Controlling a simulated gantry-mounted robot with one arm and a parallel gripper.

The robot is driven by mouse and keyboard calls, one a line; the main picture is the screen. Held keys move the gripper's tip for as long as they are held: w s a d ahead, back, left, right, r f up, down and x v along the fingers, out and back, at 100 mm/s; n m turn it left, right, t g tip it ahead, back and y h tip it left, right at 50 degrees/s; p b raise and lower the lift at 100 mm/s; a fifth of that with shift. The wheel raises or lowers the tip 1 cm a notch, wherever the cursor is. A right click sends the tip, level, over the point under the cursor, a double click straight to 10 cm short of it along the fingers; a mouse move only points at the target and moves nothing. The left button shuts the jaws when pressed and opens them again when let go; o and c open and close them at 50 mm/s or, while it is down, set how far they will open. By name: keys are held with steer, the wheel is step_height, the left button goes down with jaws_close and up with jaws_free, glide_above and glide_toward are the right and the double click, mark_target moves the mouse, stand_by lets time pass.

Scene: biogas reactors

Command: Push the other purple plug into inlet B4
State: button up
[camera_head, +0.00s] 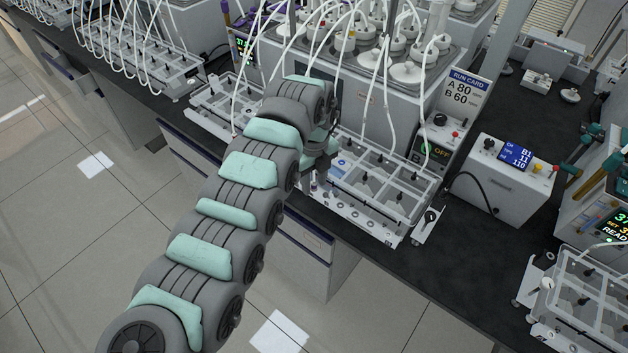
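My arm reaches from the lower left to the bench. My gripper (316,180) is at the front left corner of a clear-walled rack (395,235), low over its white front strip with small round ports. My own arm covers much of the gripper, so I cannot see whether its fingers are open or what is between them. I cannot make out a purple plug at the gripper. The inlet labels are too small to read, so I cannot tell which port is B4.
Behind the rack stands a grey reactor block (345,95) with white tubes hanging down. A card (467,88) reads "RUN CARD A 80 B 60". A white box (500,185) with a blue display stands right. Another rack (585,300) is at lower right.

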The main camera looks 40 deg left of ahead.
step_height(320, 180, up, 11)
steer(key=shift+f+p, duration=0.1)
steer(key=shift+p, duration=0.3)
stand_by(0.5)
